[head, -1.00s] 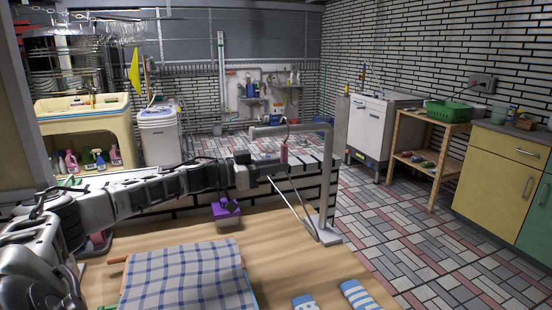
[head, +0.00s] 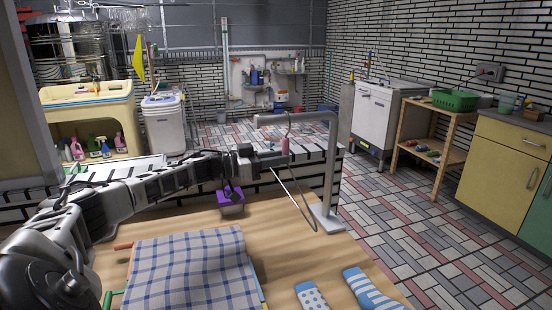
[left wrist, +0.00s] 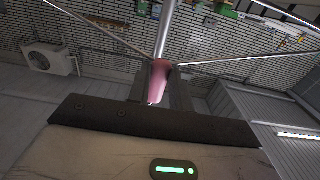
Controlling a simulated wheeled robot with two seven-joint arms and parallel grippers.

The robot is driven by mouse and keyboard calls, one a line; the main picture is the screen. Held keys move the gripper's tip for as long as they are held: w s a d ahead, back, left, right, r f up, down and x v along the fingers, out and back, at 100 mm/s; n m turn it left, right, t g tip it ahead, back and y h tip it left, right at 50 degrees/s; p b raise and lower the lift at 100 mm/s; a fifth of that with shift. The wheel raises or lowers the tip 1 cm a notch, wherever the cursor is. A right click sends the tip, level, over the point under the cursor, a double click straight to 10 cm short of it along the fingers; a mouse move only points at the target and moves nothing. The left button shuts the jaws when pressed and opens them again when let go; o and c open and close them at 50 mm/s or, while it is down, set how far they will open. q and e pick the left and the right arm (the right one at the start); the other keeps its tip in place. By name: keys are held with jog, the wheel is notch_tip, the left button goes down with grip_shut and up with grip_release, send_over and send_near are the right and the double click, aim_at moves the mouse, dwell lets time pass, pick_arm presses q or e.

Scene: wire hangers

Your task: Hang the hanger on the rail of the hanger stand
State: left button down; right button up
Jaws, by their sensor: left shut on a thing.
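The wire hanger with a pink neck (head: 284,147) is held in my left gripper (head: 268,159), which is shut on it. Its wire body slants down to the right, in front of the stand's post. Its hook rises beside the rail (head: 268,120) of the grey hanger stand (head: 331,175); I cannot tell whether the hook is over the rail or only in line with it. The stand is upright near the table's right edge. In the left wrist view the pink neck (left wrist: 159,78) sits between the fingers, with wires spreading out. My right gripper is out of view.
A checked cloth (head: 190,270) lies on the wooden table (head: 280,260). Blue-and-white socks (head: 368,290) lie at the front right. A purple box (head: 230,200) stands below my left forearm. The table between the cloth and the stand's base is clear.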

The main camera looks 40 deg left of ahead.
pick_arm(q)
jog(key=c, duration=1.2)
grip_release()
